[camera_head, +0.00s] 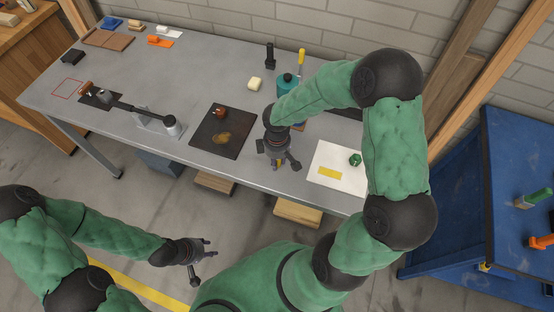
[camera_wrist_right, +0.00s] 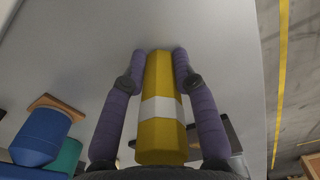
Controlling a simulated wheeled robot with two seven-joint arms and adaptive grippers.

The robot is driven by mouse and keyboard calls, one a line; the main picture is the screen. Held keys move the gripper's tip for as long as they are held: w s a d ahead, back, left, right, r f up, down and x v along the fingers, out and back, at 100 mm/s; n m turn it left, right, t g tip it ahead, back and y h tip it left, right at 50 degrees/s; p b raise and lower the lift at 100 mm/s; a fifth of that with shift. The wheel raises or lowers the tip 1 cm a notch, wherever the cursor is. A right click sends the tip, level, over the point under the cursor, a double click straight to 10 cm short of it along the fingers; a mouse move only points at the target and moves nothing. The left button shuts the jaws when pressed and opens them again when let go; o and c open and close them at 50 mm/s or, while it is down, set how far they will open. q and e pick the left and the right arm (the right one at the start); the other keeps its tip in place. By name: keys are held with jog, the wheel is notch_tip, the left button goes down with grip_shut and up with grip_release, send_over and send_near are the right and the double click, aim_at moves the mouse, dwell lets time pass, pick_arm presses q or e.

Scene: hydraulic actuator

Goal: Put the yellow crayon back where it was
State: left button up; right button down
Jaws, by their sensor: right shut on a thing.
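The yellow crayon (camera_wrist_right: 161,105) is a thick yellow stick with a white band. In the right wrist view it lies lengthwise between the two purple fingers of my right gripper (camera_wrist_right: 160,60), which is shut on it. In the head view my right gripper (camera_head: 279,163) points down over the grey table, between the dark mat and the white sheet. Only a little yellow shows between its fingers there, and whether the crayon touches the table I cannot tell. My left gripper (camera_head: 203,262) is open and empty, low in front of the table.
A white sheet (camera_head: 318,154) with a yellow patch (camera_head: 329,173) and a green object (camera_head: 355,159) lies right of my right gripper. A dark mat (camera_head: 232,118) is to its left. A teal bottle (camera_head: 287,86) and a yellow-handled tool (camera_head: 302,57) stand behind it.

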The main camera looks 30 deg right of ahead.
jog(key=shift+f, duration=0.2)
jog(key=c, duration=1)
grip_release()
jog(key=shift+r, duration=0.1)
jog(key=shift+r, duration=0.3)
notch_tip(320, 180, up, 12)
jog(key=p, duration=0.3)
jog(key=shift+f, duration=0.2)
